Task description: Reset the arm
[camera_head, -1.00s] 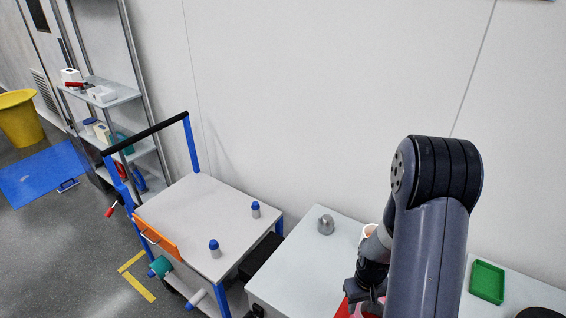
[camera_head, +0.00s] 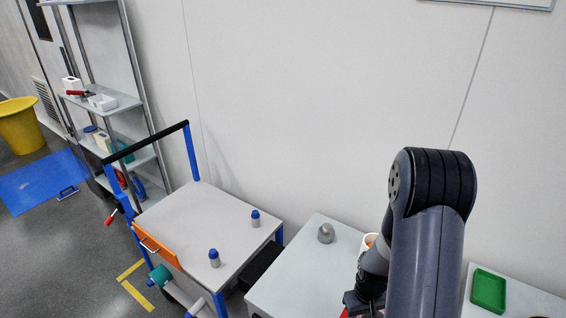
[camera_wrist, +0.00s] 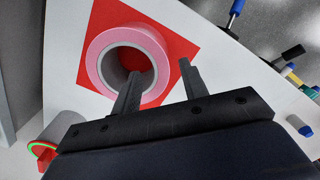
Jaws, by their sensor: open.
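My gripper (camera_wrist: 158,88) is open in the wrist view, with its two dark fingers apart. A pink tape roll (camera_wrist: 103,52) lies on a red square (camera_wrist: 180,48) on the white table, beside and partly behind the left finger. I see nothing held between the fingers, though the exact gap to the roll is hard to tell. In the head view my arm hides most of the gripper (camera_head: 352,300), and the roll cannot be made out there.
A green tray (camera_head: 488,290) lies to the right. A cart (camera_head: 190,216) with two blue-capped bottles stands to the left.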

